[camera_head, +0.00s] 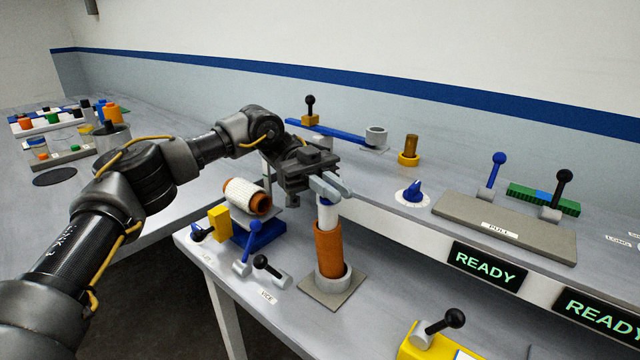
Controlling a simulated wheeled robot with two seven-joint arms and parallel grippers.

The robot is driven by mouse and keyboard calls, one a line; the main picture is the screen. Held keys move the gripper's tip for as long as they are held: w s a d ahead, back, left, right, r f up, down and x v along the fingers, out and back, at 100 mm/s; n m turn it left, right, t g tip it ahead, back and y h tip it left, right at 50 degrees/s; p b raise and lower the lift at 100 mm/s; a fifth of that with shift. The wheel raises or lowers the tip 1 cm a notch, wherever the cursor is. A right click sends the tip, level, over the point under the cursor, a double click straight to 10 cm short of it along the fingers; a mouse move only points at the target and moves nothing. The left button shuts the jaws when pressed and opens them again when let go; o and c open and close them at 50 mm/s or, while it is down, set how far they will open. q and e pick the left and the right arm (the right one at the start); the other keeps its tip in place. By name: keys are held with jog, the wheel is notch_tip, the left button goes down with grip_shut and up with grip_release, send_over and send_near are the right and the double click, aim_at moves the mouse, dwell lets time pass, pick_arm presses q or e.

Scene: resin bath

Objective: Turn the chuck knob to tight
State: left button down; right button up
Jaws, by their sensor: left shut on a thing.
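A blue pointer knob on a white dial (413,192) stands on the raised rear shelf, right of my left gripper (334,187). A second small dark-blue knob (202,234) sits at the left end of the front bench. I cannot read which is the chuck knob or which way is tight. My left gripper is apart from both, shut on the upper end of a white and blue piece (327,214). That piece stands upright above an orange cylinder (328,249) in a grey round holder. The jaws hide its top. My right gripper is out of view.
A white-wrapped orange roll (246,197) and a blue ball lever (252,240) lie left of the holder. A lever marked VICE (270,268) is close by. A PULL plate (500,222) with two levers stands at right. A yellow block (430,343) is in front.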

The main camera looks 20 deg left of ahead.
pick_arm(q)
jog(key=shift+d+f, duration=0.4)
jog(key=shift+f, duration=0.2)
jog(key=c, duration=1.5)
grip_release()
jog(key=shift+w+a, duration=0.1)
